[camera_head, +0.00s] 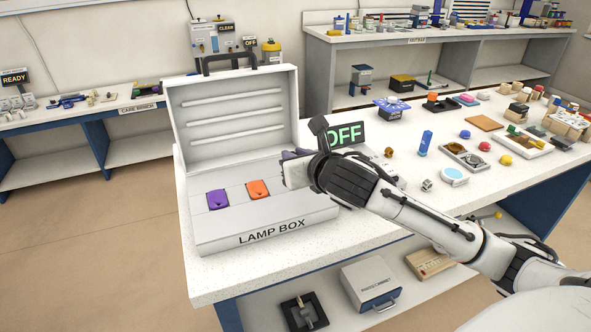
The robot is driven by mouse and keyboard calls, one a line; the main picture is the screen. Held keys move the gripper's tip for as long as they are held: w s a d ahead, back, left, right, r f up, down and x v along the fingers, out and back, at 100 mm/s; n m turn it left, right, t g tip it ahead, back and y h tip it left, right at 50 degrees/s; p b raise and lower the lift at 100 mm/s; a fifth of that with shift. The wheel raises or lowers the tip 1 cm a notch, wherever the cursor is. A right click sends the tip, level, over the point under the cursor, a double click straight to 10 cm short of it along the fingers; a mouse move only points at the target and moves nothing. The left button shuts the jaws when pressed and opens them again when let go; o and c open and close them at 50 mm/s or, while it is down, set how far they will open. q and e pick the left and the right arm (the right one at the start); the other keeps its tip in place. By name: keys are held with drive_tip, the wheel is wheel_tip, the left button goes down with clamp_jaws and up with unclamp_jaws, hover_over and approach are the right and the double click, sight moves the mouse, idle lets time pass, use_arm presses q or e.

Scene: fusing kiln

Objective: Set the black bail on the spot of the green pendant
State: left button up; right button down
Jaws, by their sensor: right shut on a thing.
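The white lamp box (212,236) stands open on the near table. A purple pendant (217,200) and an orange pendant (258,189) lie side by side on its slanted panel. My right gripper (292,170) is over the right part of this panel, to the right of the orange pendant. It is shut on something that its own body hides. I cannot make out the black bail or the green pendant; the hand and forearm cover that part of the panel. My left gripper is not in view.
The raised lid (237,118) stands behind the panel. A blue upright block (425,143), a round pale-blue-topped item (454,176) and several small parts lie on the table to the right.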

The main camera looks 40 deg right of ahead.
wheel_tip(320, 180, down, 3)
drive_tip(key=shift+r, duration=0.1)
drive_tip(key=shift+f, duration=0.25)
drive_tip(key=shift+f, duration=0.15)
drive_tip(key=c, duration=1.7)
unclamp_jaws()
drive_tip(key=shift+o, duration=0.2)
